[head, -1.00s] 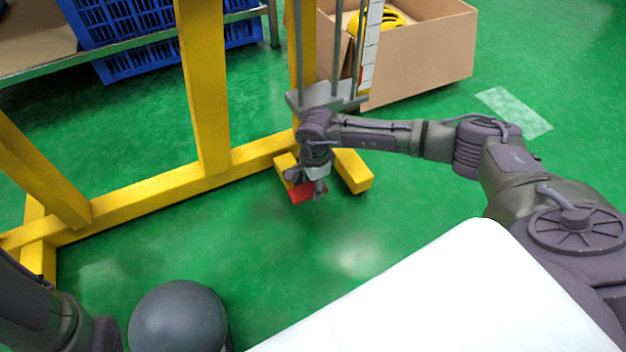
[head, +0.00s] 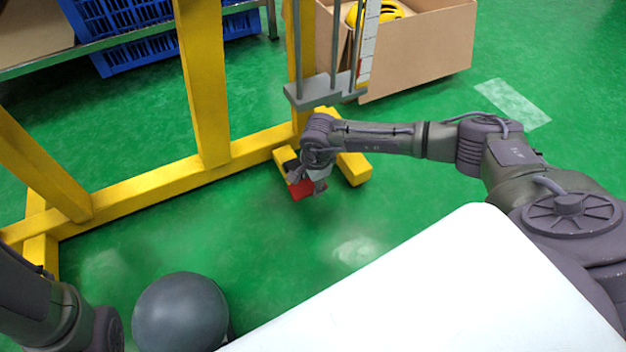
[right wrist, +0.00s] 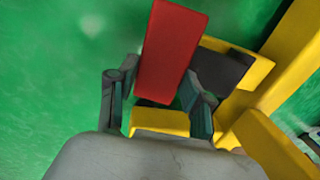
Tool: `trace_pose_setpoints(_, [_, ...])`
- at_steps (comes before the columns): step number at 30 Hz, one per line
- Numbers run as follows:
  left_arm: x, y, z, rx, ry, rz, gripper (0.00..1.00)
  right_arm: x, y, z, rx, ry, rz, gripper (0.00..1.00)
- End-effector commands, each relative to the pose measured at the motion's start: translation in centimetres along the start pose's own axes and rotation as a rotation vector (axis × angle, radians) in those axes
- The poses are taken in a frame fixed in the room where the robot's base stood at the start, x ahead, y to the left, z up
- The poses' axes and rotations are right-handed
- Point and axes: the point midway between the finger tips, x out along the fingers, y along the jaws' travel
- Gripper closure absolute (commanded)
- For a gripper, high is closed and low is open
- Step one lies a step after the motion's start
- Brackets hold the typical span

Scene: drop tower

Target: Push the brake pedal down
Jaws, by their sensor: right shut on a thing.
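The brake pedal is a red plate (head: 301,191) low at the foot of the yellow frame in the head view. In the right wrist view the red pedal (right wrist: 170,50) lies between my right gripper's two fingers (right wrist: 158,88). The right gripper (head: 308,178) is shut on the pedal and covers part of it in the head view. A dark block (right wrist: 222,68) and yellow base parts sit beside the pedal. How far the pedal is tilted is hard to tell. My left arm shows at the lower left, but its gripper is not in view.
The yellow frame (head: 203,90) stands at the left, with its beam on the green floor. A grey plate (head: 325,90) on rods hangs just above my right wrist. A cardboard box (head: 425,50) stands behind. Blue crates (head: 120,15) are at the back left.

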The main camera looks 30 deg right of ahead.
Motion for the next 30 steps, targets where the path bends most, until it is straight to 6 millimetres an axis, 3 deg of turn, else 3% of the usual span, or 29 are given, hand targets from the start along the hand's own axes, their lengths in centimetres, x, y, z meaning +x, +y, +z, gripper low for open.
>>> trace_pose_setpoints(1, [-0.1,0.0,0.0,0.000,-0.001,0.000,0.60,0.8,1.1,0.0,-0.001,0.004,0.027,1.00])
trace_pose_setpoints(13, [-0.1,0.0,0.0,0.000,-0.001,0.000,0.60,0.8,1.1,0.0,-0.001,0.004,0.027,1.00])
trace_pose_setpoints(14, [-0.1,0.0,0.0,0.000,-0.001,0.000,0.60,0.8,1.1,0.0,-0.001,0.004,0.027,0.48])
trace_pose_setpoints(18, [-0.1,0.0,0.0,0.000,-0.001,0.000,0.60,0.7,1.0,0.0,-0.001,0.004,0.025,0.25])
trace_pose_setpoints(30, [0.0,-0.1,0.1,-0.001,-0.003,-0.003,0.60,-0.2,0.5,0.0,-0.001,0.001,0.012,0.25])
